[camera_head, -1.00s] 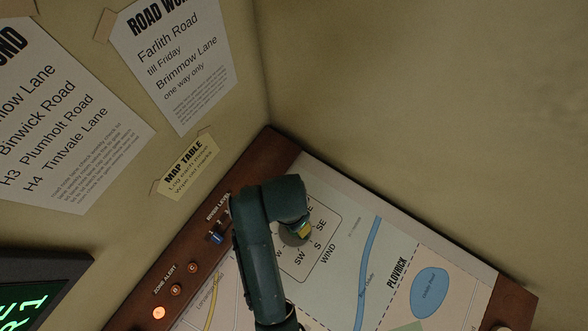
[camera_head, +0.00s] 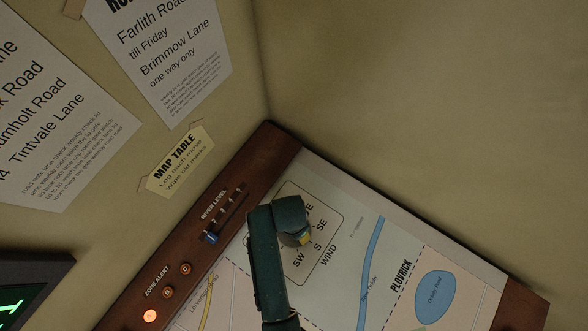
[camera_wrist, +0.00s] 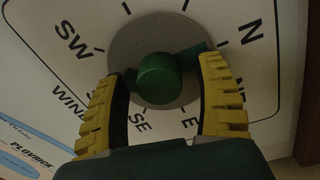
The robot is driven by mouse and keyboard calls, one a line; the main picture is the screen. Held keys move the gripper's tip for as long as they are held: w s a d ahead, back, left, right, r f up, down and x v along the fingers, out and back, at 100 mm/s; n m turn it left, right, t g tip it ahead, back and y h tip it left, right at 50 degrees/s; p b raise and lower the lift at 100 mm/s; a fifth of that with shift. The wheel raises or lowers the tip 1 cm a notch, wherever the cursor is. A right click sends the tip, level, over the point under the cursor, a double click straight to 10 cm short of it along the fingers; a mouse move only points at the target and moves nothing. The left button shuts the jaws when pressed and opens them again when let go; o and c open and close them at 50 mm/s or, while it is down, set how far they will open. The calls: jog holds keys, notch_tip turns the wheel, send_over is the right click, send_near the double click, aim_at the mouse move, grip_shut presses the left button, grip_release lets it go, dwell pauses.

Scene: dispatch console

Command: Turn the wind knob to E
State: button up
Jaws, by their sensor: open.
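The wind knob (camera_wrist: 160,78) is a green round hub with a bar across it, on a grey disc (camera_wrist: 125,42). In the wrist view the bar's right end points about toward N and its left end runs toward the left finger; I cannot tell which end is the pointer. The letter E (camera_wrist: 190,123) lies below the knob, between the fingers. My gripper (camera_wrist: 165,95) is open, its yellow fingers on either side of the knob; contact is unclear. In the head view my gripper (camera_head: 303,238) is over the WIND dial (camera_head: 322,258) and hides the knob.
The river level slider (camera_head: 211,238) and the zone alert buttons (camera_head: 168,292), one lit orange, sit on the wooden frame left of my arm. The map (camera_head: 400,270) lies flat to the right. Walls with notices (camera_head: 175,60) rise behind.

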jog(key=c, duration=1.2)
jog(key=shift+r+n+p, duration=0.1)
jog(key=shift+n+p, duration=0.3)
jog(key=shift+p, duration=0.1)
jog(key=n+p, duration=0.2)
jog(key=shift+r+n+p, duration=0.1)
jog(key=shift+n+p, duration=0.3)
jog(key=n+p, duration=0.3)
jog(key=n, duration=0.1)
jog(key=shift+n, duration=0.3)
jog(key=n+p, duration=0.2)
jog(key=n, duration=0.3)
jog(key=shift+a+t, duration=0.1)
jog(key=shift+t, duration=0.2)
jog(key=shift+s+f+n+p, duration=0.15)
jog(key=shift+n+p, duration=0.3)
jog(key=shift+n, duration=0.65)
jog(key=shift+w+f+n+p, duration=0.1)
jog(key=shift+n+p, duration=0.35)
jog(key=shift+n, duration=0.65)
